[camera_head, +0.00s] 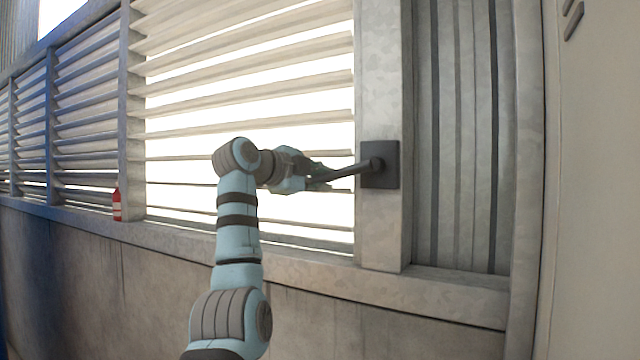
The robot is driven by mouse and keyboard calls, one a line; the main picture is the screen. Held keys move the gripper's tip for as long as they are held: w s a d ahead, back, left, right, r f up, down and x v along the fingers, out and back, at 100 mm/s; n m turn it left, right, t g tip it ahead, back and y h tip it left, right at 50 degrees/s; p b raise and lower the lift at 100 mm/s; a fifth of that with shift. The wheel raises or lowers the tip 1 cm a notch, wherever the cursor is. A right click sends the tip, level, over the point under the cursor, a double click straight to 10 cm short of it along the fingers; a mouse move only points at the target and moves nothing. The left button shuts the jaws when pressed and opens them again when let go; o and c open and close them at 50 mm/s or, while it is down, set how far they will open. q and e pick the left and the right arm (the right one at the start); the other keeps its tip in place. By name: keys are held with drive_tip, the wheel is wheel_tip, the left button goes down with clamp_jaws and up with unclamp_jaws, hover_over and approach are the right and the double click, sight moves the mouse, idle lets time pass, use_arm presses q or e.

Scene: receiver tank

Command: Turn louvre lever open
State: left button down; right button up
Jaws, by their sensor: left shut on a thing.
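The louvre lever (352,170) is a dark rod on a dark square plate (380,165), fixed to the pale post right of the louvre window. The rod points left and slightly down from its pivot. My left gripper (318,178) is shut on the lever's outer end, and the fingers partly hide that end. The louvre slats (250,85) beside it are tilted, with bright gaps between them. My right gripper is not in view.
A red bottle (117,205) stands on the sill at the left. More louvre panels (85,100) run off to the left. A ribbed grey panel (460,130) and a pale smooth surface (600,200) are at the right. The sill (440,295) runs below the lever.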

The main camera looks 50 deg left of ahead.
use_arm(q)
drive_tip(key=shift+r, duration=0.15)
drive_tip(key=c, duration=1.5)
unclamp_jaws()
drive_tip(key=shift+s, duration=0.2)
drive_tip(key=v, duration=1.2)
drive_tip(key=shift+w, duration=0.2)
